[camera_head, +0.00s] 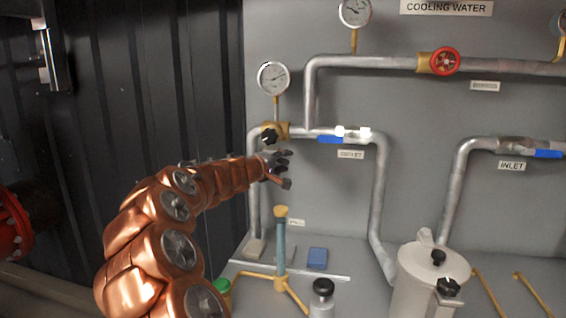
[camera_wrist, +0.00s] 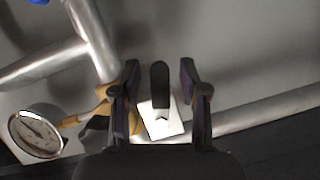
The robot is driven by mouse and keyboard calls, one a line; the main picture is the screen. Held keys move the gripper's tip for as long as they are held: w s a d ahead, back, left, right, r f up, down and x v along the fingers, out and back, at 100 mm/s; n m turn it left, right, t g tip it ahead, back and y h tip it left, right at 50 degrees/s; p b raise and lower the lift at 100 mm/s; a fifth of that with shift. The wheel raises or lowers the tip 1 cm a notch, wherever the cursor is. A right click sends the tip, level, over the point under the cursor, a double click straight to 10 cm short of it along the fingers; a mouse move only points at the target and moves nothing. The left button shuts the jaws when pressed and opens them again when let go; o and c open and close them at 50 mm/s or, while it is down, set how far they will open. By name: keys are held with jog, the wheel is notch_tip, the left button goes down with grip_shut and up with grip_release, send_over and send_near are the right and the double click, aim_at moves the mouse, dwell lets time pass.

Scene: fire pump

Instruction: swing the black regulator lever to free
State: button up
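The black regulator lever (camera_wrist: 160,86) is a short rounded bar standing over a white plate (camera_wrist: 163,121) in the wrist view. My gripper (camera_wrist: 160,72) is open, with one finger on each side of the lever and a visible gap on both sides. I see no contact between the fingers and the lever. In the head view my gripper (camera_head: 287,168) is at the back panel, just below a brass fitting (camera_head: 283,130) with a black knob (camera_head: 269,136). I cannot tell there whether this knob is the same lever.
A pressure gauge (camera_head: 273,77) stands above the brass fitting; it also shows in the wrist view (camera_wrist: 36,131). A blue-handled valve (camera_head: 330,139) sits on the pipe to the right. A brass-and-teal stand (camera_head: 281,245) and a grey pot (camera_head: 432,275) stand on the counter below.

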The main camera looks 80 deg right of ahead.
grip_shut()
jog(key=shift+f+b, duration=0.1)
jog(key=shift+b, duration=0.25)
jog(key=shift+n+b, duration=0.3)
jog(key=shift+b, duration=0.15)
jog(key=shift+n+g+h+b, duration=0.3)
jog(key=shift+n+b, duration=0.3)
jog(key=shift+b, duration=0.4)
jog(key=shift+s+r+n+b, duration=0.1)
jog(key=shift+r+n+b, duration=0.5)
jog(key=shift+r, duration=0.05)
grip_release()
